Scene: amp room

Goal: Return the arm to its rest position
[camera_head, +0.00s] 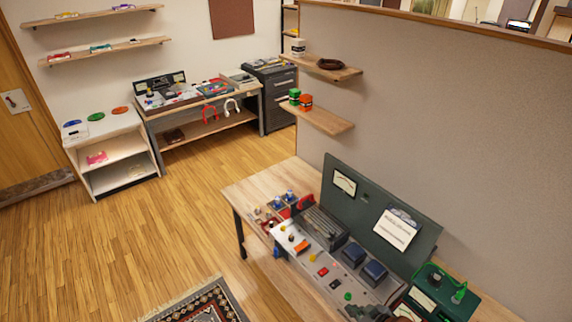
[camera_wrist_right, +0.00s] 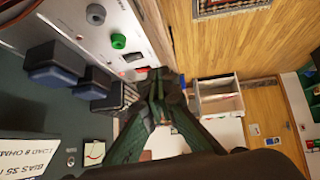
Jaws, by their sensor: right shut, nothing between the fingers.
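My right gripper (camera_head: 368,312) shows as a small dark shape at the bottom edge of the head view, by the near right part of the bench panel. In the right wrist view its dark green fingers (camera_wrist_right: 157,82) are together with nothing between them. They are beside the pale control panel (camera_head: 316,262), near a green knob (camera_wrist_right: 118,41). Whether they touch the panel I cannot tell. The rest of my right arm is mostly out of the head view. My left gripper is in neither view.
The wooden bench (camera_head: 245,187) carries the panel, blue blocks (camera_head: 374,271), an upright dark green board (camera_head: 365,212) and a green device (camera_head: 436,290) at right. A partition wall (camera_head: 450,130) stands behind, with wooden shelves (camera_head: 328,120). Open wood floor (camera_head: 180,225) lies left, with a patterned rug (camera_head: 195,304).

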